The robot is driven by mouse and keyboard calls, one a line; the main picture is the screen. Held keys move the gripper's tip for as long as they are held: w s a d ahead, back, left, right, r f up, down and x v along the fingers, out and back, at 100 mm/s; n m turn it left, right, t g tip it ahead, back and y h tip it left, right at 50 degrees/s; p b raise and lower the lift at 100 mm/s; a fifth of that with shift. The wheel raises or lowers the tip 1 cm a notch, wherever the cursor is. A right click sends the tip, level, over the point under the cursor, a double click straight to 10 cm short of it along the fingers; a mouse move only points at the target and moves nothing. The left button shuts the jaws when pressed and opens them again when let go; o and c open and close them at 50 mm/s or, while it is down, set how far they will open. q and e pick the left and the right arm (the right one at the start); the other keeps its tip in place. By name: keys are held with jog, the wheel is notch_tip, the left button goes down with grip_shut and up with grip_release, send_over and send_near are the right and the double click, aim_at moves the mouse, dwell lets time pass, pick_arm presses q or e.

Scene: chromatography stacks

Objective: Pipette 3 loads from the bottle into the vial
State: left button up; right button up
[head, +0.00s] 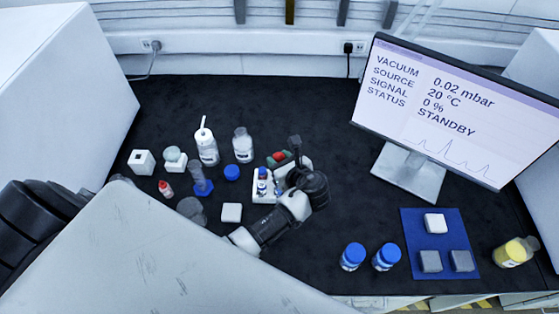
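A clear bottle (242,146) without a cap stands upright on the dark bench, with a blue cap (232,173) lying in front of it. A white rack (264,197) right of the cap holds small vials (262,174) with blue and red showing at their tops. A small red and dark object (279,157) shows behind the rack; I cannot tell if it is the pipette. My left gripper (288,181) is at the right side of the rack and partly covers it. Its fingers are too small and hidden to tell if they hold anything. My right gripper is out of view.
A white-nozzled wash bottle (207,148), white blocks (143,162) and a blue-based stand (203,187) are at left. Two blue-capped jars (352,257), a blue mat (410,226) with blocks, a yellow bottle (515,251) and a monitor (450,105) are at right. The bench's back is clear.

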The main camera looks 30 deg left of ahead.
pick_arm(q)
jog(key=shift+p, duration=0.3)
dwell(0.5)
jog(key=shift+p, duration=0.35)
jog(key=shift+p, duration=0.3)
dwell(0.3)
jog(key=c, duration=0.5)
jog(key=shift+c, duration=0.2)
dwell(0.5)
